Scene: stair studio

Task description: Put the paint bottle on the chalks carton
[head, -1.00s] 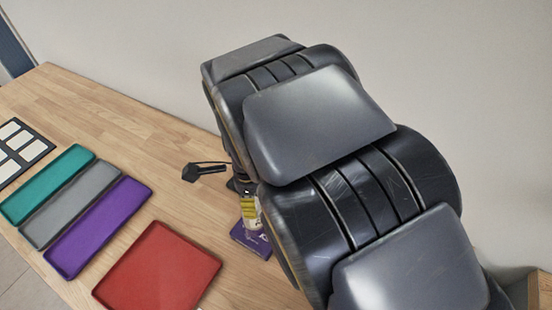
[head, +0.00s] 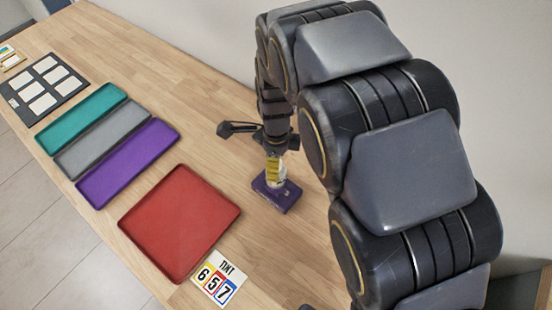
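The paint bottle (head: 274,174), with a yellow label and a pale body, appears upright on the purple chalks carton (head: 284,199). The carton lies flat on the wooden table. My gripper (head: 277,151) points down directly over the bottle, at its top end. The fingertips are dark and small, and whether they grip the bottle or stand apart from it cannot be told. The bottle's top is hidden by the gripper.
A red tray (head: 180,222) lies left of the carton, with a number card (head: 219,278) in front. Purple (head: 128,163), grey (head: 103,140) and teal (head: 82,117) trays and a black panel with white cards (head: 62,93) lie farther left. Bare table (head: 200,100) lies behind; a wall is beyond.

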